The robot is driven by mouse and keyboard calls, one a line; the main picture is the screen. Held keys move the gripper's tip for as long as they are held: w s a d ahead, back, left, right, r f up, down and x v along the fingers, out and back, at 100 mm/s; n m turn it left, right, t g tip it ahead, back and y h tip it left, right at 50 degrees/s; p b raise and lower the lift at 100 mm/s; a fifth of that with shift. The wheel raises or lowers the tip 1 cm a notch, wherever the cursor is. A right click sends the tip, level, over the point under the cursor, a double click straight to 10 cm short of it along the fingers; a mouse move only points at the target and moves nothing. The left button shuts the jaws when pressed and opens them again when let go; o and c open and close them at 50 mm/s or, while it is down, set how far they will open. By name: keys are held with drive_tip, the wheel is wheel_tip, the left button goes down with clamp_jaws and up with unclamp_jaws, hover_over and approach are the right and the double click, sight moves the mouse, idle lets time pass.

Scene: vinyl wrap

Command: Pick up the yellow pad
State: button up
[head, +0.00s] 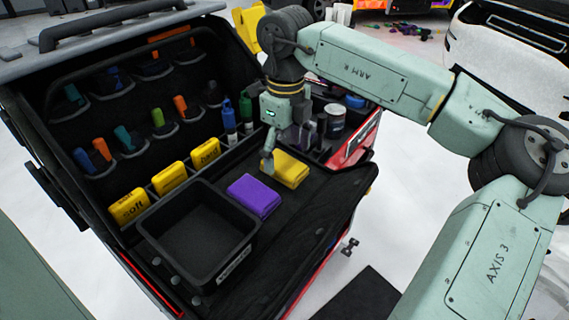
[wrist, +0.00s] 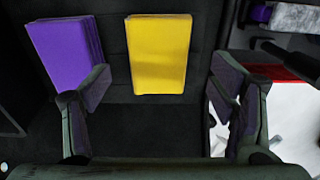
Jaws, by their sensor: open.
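The yellow pad (head: 290,169) lies flat on the dark work surface of the tool cart, right of a purple pad (head: 254,196). My gripper (head: 268,165) is above the surface at the yellow pad's left end in the head view, and part of it is hard to make out there. In the wrist view my gripper (wrist: 157,102) is open and empty, its two fingers wide apart. The yellow pad (wrist: 159,55) shows between and beyond the fingers, apart from both. The purple pad (wrist: 65,50) is partly behind the left finger.
An empty black bin (head: 198,232) stands left of the purple pad. Several yellow labelled pads (head: 170,178) stand in slots behind it. Bottles (head: 229,120) and a dark jar (head: 335,118) stand at the back. The cart's red edge (head: 350,143) lies to the right.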

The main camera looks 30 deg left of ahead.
sight(285, 163)
drive_tip(key=shift+a+f, duration=0.1)
drive_tip(key=shift+f, duration=1.5)
drive_tip(key=shift+c, duration=0.3)
drive_tip(key=c, duration=1.1)
